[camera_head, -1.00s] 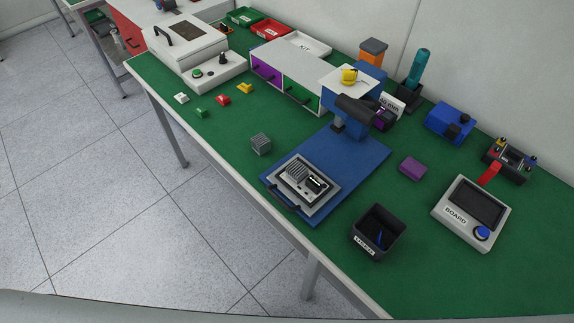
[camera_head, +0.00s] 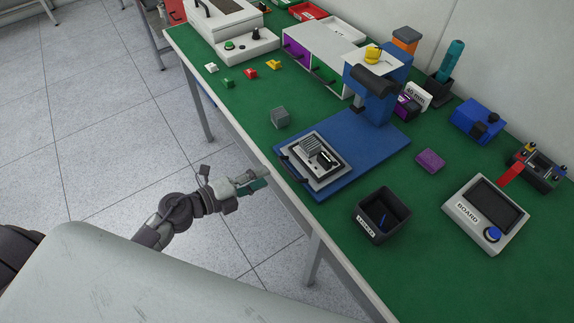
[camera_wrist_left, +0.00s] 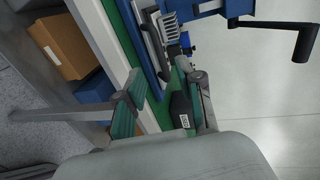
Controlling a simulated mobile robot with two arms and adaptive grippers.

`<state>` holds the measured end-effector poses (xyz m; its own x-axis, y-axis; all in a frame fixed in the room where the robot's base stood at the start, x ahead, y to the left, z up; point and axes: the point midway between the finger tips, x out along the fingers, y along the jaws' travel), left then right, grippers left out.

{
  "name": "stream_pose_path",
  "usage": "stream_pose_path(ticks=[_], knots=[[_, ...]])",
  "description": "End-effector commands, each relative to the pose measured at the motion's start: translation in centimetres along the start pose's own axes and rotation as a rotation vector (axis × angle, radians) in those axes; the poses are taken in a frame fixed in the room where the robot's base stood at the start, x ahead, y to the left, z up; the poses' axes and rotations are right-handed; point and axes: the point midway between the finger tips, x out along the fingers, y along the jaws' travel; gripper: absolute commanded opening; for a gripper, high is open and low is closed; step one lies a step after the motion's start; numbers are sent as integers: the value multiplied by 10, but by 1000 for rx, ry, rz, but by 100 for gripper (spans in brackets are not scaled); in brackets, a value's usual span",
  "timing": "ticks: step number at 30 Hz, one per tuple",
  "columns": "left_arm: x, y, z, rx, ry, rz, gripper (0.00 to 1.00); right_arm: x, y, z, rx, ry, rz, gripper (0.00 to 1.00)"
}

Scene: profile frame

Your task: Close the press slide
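The blue press (camera_head: 378,100) stands on the green bench with its long blue base. Its grey slide (camera_head: 292,157) sits at the near end of the base, out from under the press head, with a dark handle (camera_head: 297,178) on its front. A grey ribbed part and a dark part lie in the slide. The slide also shows at the top of the left wrist view (camera_wrist_left: 146,32). My left gripper (camera_head: 255,183) is beside the bench's front edge, near the handle and apart from it. Its fingers (camera_wrist_left: 168,100) are spread and empty. My right gripper is out of view.
A black labelled bin (camera_head: 382,213) stands right of the press base, and a grey ribbed cube (camera_head: 280,117) to its left. A purple block (camera_head: 430,160) and a board tester (camera_head: 486,214) are further right. Green bench is clear between them.

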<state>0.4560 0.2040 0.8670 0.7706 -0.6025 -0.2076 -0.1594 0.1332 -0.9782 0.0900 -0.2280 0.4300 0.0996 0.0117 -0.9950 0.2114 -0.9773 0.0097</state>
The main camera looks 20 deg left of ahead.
Motion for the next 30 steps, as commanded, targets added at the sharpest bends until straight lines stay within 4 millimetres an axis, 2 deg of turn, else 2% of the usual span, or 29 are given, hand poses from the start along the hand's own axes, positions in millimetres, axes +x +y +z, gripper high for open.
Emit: stream_pose_path(ticks=[1,6,12,18,25,30], knots=[[12,-4,1,0,-1,-4,37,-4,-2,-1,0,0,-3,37],[47,-2,1,-3,-2,-3,37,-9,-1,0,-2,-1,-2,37],[75,-1,1,-2,-2,-2,37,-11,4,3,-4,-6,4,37],[85,0,0,-1,-1,-1,37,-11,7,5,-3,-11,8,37],[85,0,0,-1,-1,0,37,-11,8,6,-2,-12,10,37],[85,0,0,-1,-1,0,10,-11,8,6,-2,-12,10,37]])
